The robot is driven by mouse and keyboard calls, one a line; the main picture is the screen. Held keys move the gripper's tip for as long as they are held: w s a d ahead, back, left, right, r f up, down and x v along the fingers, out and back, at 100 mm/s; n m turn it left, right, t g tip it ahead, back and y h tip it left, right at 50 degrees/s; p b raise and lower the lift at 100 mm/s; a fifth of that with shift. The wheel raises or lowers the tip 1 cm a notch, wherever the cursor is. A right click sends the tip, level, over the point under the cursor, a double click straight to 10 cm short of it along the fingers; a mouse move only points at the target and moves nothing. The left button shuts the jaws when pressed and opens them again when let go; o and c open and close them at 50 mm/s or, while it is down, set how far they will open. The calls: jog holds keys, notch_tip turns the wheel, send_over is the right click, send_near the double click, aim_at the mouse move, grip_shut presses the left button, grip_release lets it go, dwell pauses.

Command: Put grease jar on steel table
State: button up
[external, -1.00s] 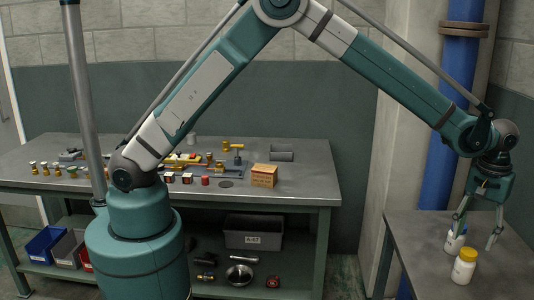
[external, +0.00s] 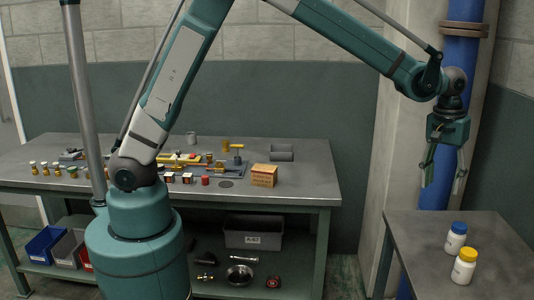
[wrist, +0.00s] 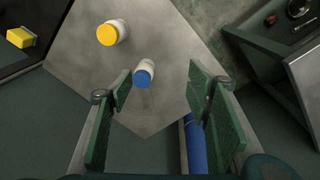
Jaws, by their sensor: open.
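A white jar with a blue lid (external: 455,240) stands upright on the small grey metal table (external: 500,232) at right. A white jar with a yellow lid (external: 463,268) stands upright just in front of it. No label tells me which is the grease jar. In the wrist view the blue-lidded jar (wrist: 145,66) lies beyond my left finger, and the yellow-lidded jar (wrist: 115,32) is farther off at upper left. My gripper (external: 442,172) is open and empty, raised above the table near its back-left side, touching neither jar.
A blue pipe (external: 440,190) rises behind my gripper.

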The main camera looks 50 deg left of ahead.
jog(key=s+a+r+t, duration=0.1)
jog(key=s+a+r, duration=0.3)
jog(key=a, duration=0.7)
jog(key=s+a+r+t, duration=0.1)
jog(key=a+r, duration=0.5)
jog(key=a, duration=0.5)
jog(key=s+a+r+t, duration=0.1)
jog(key=s+a+r, duration=0.3)
jog(key=a, duration=0.7)
jog(key=s+a+f+t, duration=0.1)
jog(key=s+a, duration=0.9)
jog(key=a, duration=0.1)
jog(key=s+a+f+t, duration=0.2)
jog(key=s+a, duration=0.8)
jog(key=a, duration=0.2)
jog(key=shift+s+f+y, duration=0.15)
jog(key=shift+f+y, duration=0.1)
jog(key=shift+y, duration=0.15)
